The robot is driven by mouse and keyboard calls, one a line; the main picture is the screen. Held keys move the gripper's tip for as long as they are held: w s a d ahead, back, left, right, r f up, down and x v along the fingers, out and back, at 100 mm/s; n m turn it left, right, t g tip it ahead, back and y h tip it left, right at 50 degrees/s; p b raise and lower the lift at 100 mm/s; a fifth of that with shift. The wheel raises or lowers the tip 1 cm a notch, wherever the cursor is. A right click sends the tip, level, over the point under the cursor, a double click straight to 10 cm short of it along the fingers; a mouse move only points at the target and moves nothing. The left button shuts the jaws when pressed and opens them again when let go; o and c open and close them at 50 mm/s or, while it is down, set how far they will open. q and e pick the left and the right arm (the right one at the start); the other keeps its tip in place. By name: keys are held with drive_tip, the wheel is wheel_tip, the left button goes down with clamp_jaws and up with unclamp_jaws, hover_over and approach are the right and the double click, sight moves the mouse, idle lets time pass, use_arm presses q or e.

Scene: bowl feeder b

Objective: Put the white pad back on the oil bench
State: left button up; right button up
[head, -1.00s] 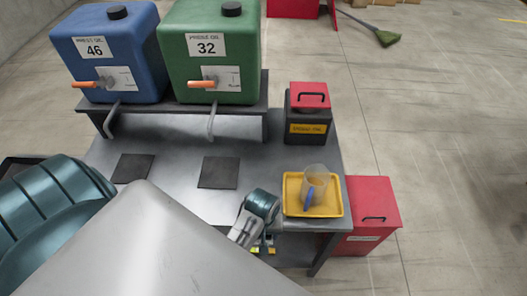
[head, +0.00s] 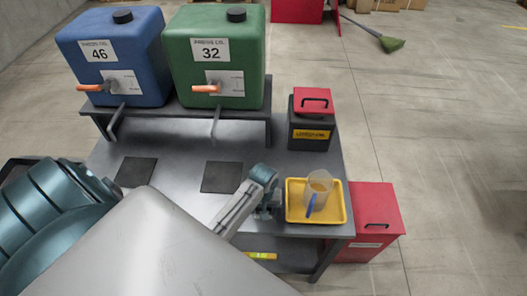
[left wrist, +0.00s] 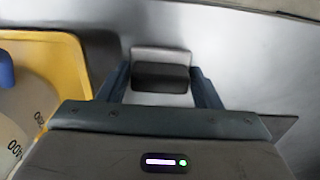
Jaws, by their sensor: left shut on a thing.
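The white pad (left wrist: 160,54) shows in the left wrist view as a small pale block with a dark face, between the two fingers of my left gripper (left wrist: 161,88). The gripper is shut on it. In the head view my left gripper (head: 267,208) is over the front right of the grey oil bench (head: 190,150), just left of the yellow tray. The pad cannot be made out there. I cannot tell whether the pad touches the bench top. My right gripper is not in view.
The yellow tray (head: 344,216) holds a clear jug (head: 319,184) with a blue handle. A dark can (head: 309,138) with a red lid stands behind it. Two dark mats (head: 136,171) (head: 222,177) lie below the blue drum (head: 112,50) and green drum (head: 213,60).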

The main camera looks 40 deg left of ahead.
use_arm(q)
drive_tip(key=shift+f, duration=0.1)
drive_tip(key=o, duration=0.9)
drive_tip(key=shift+o, duration=0.2)
wheel_tip(320, 180, up, 10)
drive_tip(key=b, duration=0.3)
wheel_tip(320, 180, up, 2)
drive_tip(key=shift+r+p, duration=0.15)
drive_tip(key=shift+p, duration=0.2)
